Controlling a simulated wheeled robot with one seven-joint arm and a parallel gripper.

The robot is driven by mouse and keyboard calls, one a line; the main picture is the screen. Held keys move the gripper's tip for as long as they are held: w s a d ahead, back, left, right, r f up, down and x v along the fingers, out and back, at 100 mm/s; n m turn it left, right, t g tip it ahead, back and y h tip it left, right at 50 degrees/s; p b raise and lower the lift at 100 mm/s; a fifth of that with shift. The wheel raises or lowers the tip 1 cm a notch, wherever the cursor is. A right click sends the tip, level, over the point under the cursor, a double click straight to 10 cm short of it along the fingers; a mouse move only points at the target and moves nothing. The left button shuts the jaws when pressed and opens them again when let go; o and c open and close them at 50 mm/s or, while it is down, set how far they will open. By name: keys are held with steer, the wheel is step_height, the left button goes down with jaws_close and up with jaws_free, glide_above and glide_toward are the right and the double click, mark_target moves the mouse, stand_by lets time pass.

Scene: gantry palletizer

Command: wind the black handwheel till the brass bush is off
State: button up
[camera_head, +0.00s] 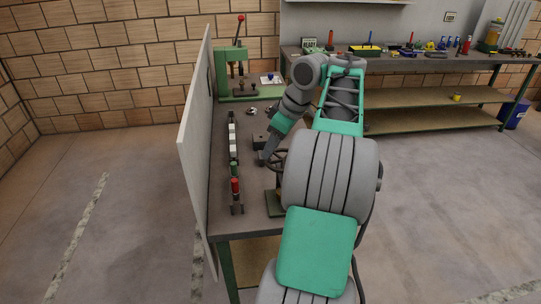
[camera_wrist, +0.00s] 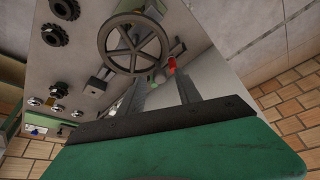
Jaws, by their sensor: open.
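The black handwheel (camera_wrist: 102,41) is a spoked ring in the upper middle of the wrist view. In the head view it shows small and partly hidden beside my arm (camera_head: 276,154). My gripper (camera_wrist: 160,77) is open, its two dark fingers apart with nothing clearly between them. The fingers point toward the wheel's lower rim, and I cannot tell whether they touch it. In the head view my gripper (camera_head: 264,157) is low over the bench beside the wheel.
The narrow bench (camera_head: 223,206) has a pale panel (camera_head: 194,145) along its left side. A row of small parts (camera_head: 233,150) and a red-handled item (camera_head: 236,187) lie near that panel. A green press (camera_head: 222,75) stands at the far end. Dark gears (camera_wrist: 54,35) show in the wrist view.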

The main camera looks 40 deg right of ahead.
steer(key=shift+w+a+f, duration=0.1)
steer(key=shift+w+f, duration=0.15)
steer(key=shift+f, duration=0.3)
steer(key=shift+c, duration=0.5)
jaws_close()
